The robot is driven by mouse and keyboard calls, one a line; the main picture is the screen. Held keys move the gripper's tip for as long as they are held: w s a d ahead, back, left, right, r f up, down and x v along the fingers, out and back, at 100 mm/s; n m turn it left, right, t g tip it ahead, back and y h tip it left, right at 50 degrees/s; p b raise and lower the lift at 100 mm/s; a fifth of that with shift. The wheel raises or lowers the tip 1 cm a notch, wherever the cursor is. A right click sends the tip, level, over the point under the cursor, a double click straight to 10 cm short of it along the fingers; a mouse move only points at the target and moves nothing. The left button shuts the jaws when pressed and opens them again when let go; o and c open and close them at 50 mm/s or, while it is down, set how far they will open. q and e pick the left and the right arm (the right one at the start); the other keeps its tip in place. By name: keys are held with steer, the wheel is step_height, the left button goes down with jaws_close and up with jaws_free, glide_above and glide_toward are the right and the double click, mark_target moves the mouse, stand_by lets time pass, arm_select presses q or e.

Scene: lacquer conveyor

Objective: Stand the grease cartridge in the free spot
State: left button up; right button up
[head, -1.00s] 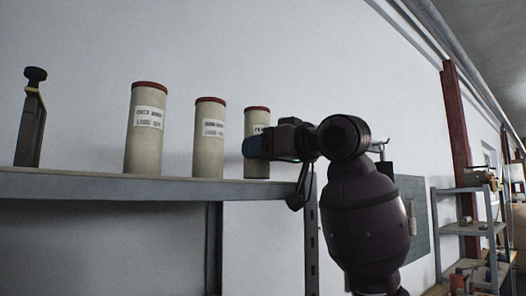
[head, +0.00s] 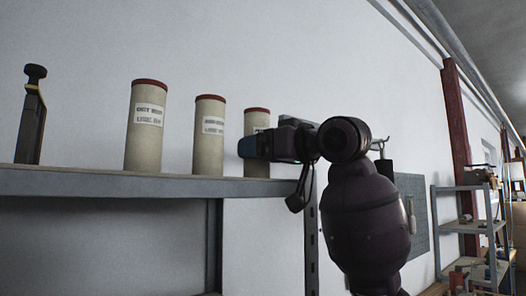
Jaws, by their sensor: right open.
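Three beige grease cartridges with red tops and white labels stand upright in a row on the grey shelf (head: 100,184). They are the left cartridge (head: 145,127), the middle cartridge (head: 209,136) and the right cartridge (head: 257,121). My right gripper (head: 246,148) is open and sits in front of the right cartridge, hiding its middle part. I cannot tell whether its fingers are touching that cartridge. My left gripper is not in view. The right cartridge stands near the shelf's right end.
A dark tool with a knob and a yellow band (head: 33,115) stands at the shelf's left end, with bare shelf between it and the left cartridge. A dark board (head: 414,215) is on the wall. A metal rack (head: 468,230) stands farther right.

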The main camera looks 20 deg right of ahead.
arm_select(q)
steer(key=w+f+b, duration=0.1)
steer(key=b, duration=0.2)
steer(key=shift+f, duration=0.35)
arm_select(e)
steer(key=v, duration=1.2)
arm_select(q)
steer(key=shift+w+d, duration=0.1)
arm_select(e)
steer(key=shift+s, duration=0.1)
